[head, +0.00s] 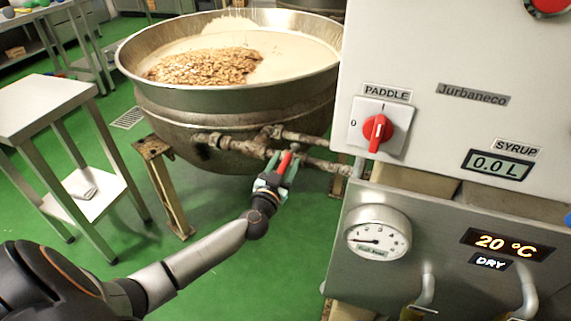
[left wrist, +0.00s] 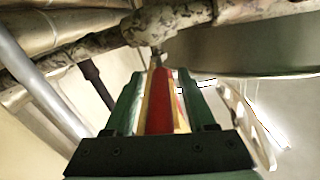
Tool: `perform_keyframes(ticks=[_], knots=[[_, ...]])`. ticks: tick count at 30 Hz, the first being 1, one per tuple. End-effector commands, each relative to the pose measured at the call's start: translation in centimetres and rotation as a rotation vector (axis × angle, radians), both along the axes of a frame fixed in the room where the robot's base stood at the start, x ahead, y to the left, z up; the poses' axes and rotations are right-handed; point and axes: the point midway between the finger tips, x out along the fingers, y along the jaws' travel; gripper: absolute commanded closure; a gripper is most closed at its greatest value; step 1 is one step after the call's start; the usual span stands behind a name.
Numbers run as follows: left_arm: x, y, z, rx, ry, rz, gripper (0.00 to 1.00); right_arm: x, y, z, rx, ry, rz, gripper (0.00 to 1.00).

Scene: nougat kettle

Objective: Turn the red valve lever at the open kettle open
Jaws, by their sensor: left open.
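The open kettle (head: 235,105) is a wide steel bowl holding a pale mass with a heap of nuts. Pipes with a valve run along its lower front. The red valve lever (head: 284,162) sticks out below this pipe, and in the left wrist view the lever (left wrist: 160,100) lies between the two fingers. My left gripper (head: 278,170) is at the lever, its green fingers open on either side of it; it also shows in the left wrist view (left wrist: 160,108). I cannot tell whether a finger touches the lever. My right gripper is not in view.
A control cabinet (head: 450,60) with a red paddle knob (head: 377,132) fills the right side, above a panel with a gauge (head: 378,240). A steel table (head: 45,105) stands at left. Rusty legs (head: 165,190) support the kettle. Green floor (head: 240,275) is clear below.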

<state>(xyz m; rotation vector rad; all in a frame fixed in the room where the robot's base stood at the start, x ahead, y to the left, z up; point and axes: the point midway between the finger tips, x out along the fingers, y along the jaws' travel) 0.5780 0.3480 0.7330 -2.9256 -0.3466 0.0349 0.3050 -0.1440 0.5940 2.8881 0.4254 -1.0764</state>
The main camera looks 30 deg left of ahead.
Motion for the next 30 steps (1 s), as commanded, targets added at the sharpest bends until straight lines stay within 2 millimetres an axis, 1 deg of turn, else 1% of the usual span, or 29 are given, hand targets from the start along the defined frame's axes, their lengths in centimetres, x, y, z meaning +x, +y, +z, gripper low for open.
perform_keyframes(ticks=[4,19,30], knots=[[-0.01,-0.03,0.02,0.000,0.000,0.000,0.44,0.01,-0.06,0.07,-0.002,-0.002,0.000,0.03],[-0.04,-0.03,0.02,-0.001,0.000,0.000,1.00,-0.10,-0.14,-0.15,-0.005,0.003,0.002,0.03],[-0.04,-0.03,0.00,0.000,0.000,0.000,1.00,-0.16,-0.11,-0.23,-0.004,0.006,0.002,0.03]])
